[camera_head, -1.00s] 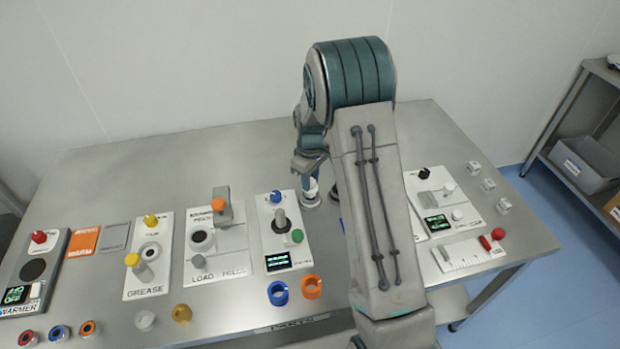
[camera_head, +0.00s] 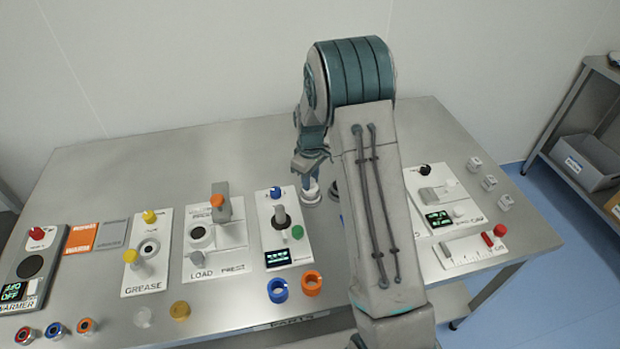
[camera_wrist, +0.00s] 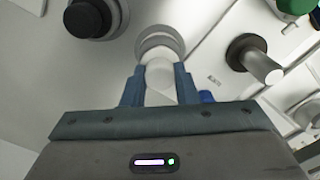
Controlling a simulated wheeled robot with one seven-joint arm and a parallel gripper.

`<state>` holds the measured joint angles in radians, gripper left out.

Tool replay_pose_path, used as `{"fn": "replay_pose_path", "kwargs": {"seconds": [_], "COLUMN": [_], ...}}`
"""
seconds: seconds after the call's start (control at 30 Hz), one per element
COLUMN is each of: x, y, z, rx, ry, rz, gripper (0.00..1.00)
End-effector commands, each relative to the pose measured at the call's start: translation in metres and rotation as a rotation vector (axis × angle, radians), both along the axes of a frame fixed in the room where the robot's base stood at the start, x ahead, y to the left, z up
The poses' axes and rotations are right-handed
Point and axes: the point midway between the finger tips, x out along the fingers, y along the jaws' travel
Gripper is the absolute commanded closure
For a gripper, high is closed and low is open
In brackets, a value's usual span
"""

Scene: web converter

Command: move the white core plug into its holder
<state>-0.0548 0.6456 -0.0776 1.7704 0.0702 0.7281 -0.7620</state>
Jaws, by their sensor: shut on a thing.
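My gripper (camera_wrist: 160,76) is shut on the white core plug (camera_wrist: 159,71), which sits between the blue fingers in the wrist view. The far end of the plug meets a round, pale grey ring-shaped holder (camera_wrist: 161,38). In the head view my gripper (camera_head: 309,178) points down at the same holder (camera_head: 311,198), right above it and beside the panel with the black post. Whether the plug is seated inside the ring or only touching it, I cannot tell; the fingers hide part of it.
A dark plug in a second ring (camera_wrist: 90,17) stands close by on the left in the wrist view. On the other side are a grey post (camera_wrist: 262,66) and a green knob (camera_wrist: 296,5). The back of the table (camera_head: 200,150) is clear.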

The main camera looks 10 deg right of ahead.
Motion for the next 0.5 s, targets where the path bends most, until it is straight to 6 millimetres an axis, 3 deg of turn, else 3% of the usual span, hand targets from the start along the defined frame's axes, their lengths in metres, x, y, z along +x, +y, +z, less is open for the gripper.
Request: {"fn": "replay_pose_path", "kwargs": {"seconds": [0.5], "x": [0.0000], "y": [0.0000], "z": [-0.0116], "rx": [0.000], "ry": [0.000], "rz": [0.000], "gripper": [1.00]}}
